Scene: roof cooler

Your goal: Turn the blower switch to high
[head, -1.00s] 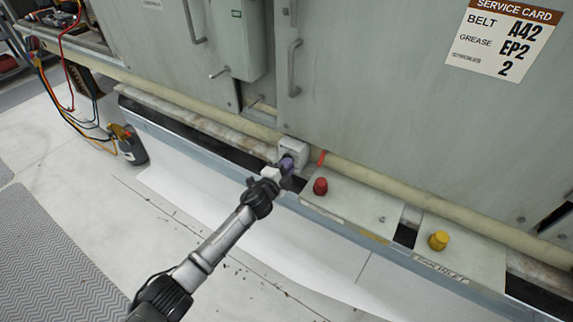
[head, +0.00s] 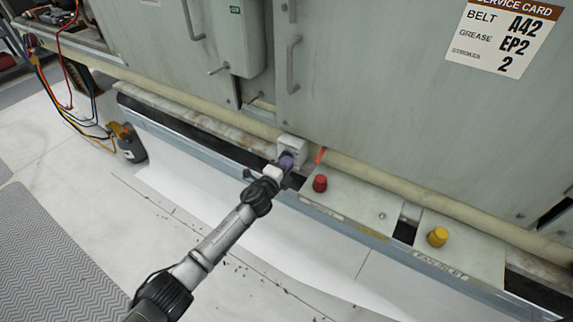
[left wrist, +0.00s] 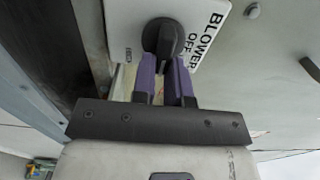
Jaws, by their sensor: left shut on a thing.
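The blower switch is a dark knob (left wrist: 163,38) on a white plate (left wrist: 120,14) lettered "BLOWER" and "OFF" in the left wrist view. In the head view its white box (head: 292,146) sits low on the cooler, just above the ledge. My left gripper (left wrist: 164,80) has its purple fingers closed on the lower part of the knob. In the head view the left gripper (head: 287,162) reaches the front of the box and hides the knob. Other lettering on the plate is too small or covered to read. My right gripper is in neither view.
A red knob (head: 320,183) and a yellow knob (head: 438,237) stand on ledge plates to the right. A door handle (head: 292,66) is above the box. The floor in front is clear.

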